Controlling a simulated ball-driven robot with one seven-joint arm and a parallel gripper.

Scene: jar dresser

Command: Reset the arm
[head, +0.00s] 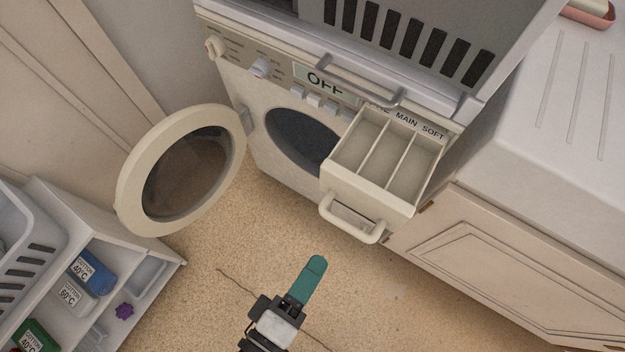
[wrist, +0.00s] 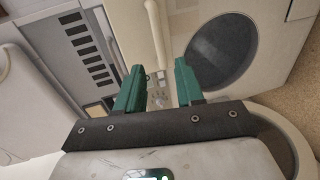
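My gripper (head: 313,268) has green fingers and hangs over the bare floor in front of the washing machine (head: 280,165). In the wrist view my gripper (wrist: 160,82) has its two fingers apart with nothing between them. It touches nothing that I can see. The washing machine's round door (head: 130,195) stands swung open to the left. Its detergent drawer (head: 350,200) is pulled out, and its compartments look empty. The display (head: 326,80) reads OFF.
A shelf unit (head: 165,262) at the lower left holds a white basket (head: 30,240), a blue box (head: 93,270) and other boxes. A purple item (head: 124,311) lies there too. A cabinet (head: 500,240) with a white top stands at the right. The floor (head: 400,300) between is clear.

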